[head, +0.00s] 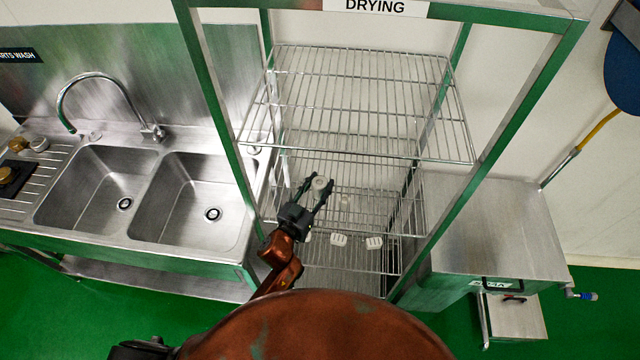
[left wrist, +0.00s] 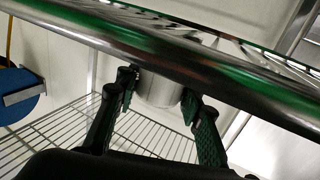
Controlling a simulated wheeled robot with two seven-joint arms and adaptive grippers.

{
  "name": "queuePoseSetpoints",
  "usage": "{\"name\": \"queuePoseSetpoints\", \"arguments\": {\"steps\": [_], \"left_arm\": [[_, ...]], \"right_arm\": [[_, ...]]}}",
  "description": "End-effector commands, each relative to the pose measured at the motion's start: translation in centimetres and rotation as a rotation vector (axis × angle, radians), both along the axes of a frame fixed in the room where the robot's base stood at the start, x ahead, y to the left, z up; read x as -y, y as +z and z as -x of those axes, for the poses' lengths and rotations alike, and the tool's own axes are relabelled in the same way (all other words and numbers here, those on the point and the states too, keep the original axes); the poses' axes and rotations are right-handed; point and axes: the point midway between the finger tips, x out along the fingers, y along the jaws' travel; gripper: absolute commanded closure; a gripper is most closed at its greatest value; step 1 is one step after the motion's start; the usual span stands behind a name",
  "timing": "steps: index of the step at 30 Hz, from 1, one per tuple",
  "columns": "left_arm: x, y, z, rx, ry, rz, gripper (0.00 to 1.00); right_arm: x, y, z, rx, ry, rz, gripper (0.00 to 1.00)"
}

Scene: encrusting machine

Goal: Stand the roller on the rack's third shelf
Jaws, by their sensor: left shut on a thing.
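The drying rack (head: 500,120) has a green and steel frame with wire shelves stacked one below another. My left gripper (head: 319,187) reaches into the rack from the front, below the top wire shelf (head: 360,105). It is shut on the roller (head: 319,183), a small pale cylinder. In the left wrist view the roller (left wrist: 160,88) sits between the two dark fingers, its upper part hidden by a metal bar. A wire shelf (left wrist: 60,135) shows behind and below the fingers. I cannot tell whether the roller touches a shelf. My right gripper does not show.
White fork-like parts (head: 338,240) (head: 374,243) lie on a lower level, and a small pale thing (head: 344,202) is right of the gripper. Rack posts (head: 222,110) flank the opening. A double sink (head: 190,200) stands left, a steel cabinet (head: 500,235) right.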

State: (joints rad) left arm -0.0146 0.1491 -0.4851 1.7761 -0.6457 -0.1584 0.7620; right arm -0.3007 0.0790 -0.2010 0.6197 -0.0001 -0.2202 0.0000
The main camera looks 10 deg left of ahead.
Motion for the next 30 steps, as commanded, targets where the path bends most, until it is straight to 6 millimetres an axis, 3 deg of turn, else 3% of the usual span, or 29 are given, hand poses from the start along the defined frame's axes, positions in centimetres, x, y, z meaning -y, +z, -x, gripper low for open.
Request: {"name": "queuePoseSetpoints", "arguments": {"steps": [3, 4, 11, 21, 26, 30], "left_arm": [[0.0, -0.4, 0.0, 0.001, 0.000, 0.000, 0.93], [0.0, -0.3, 0.0, 0.000, 0.000, 0.000, 0.63], [0.0, -0.3, 0.0, 0.000, 0.000, 0.000, 0.47], [0.0, 0.2, 0.0, 0.000, 0.000, -0.001, 0.47], [-0.9, -0.1, 2.1, -0.001, 0.001, -0.002, 0.47], [-2.1, -0.2, 4.9, -0.002, 0.001, -0.001, 0.47]], "right_arm": [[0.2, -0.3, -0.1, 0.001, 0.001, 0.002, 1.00], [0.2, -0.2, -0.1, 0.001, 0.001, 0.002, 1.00], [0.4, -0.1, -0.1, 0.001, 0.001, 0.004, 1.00], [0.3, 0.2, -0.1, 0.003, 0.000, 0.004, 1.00], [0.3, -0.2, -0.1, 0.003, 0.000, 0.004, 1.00], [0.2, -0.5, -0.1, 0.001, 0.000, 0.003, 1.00]]}}
